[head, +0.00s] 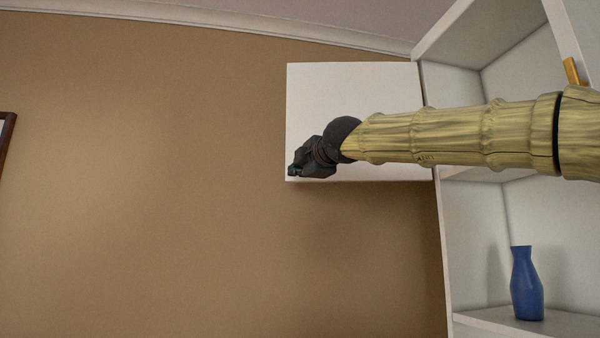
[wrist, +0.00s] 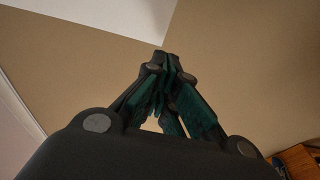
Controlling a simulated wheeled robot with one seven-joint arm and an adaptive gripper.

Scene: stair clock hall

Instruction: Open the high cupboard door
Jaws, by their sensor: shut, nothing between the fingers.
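The high cupboard door (head: 350,88) is a plain white panel in the head view. It extends left from the left edge of the white shelf unit and stands wide open, with the upper compartment (head: 455,92) exposed. My gripper (head: 292,171) is shut and empty, in front of the door's lower left corner in the head view. I cannot tell whether it touches the door. In the wrist view the shut fingertips (wrist: 167,60) lie just below a corner of a white panel (wrist: 110,15), likely the door. No handle shows; my arm hides part of the door.
The shelf unit (head: 447,250) stands at the right, with a blue vase (head: 527,285) on a lower shelf. An orange-brown object (head: 572,70) shows in the upper part. A brown wall (head: 150,180) fills the left. Wooden furniture (wrist: 298,160) shows in the wrist view's lower right corner.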

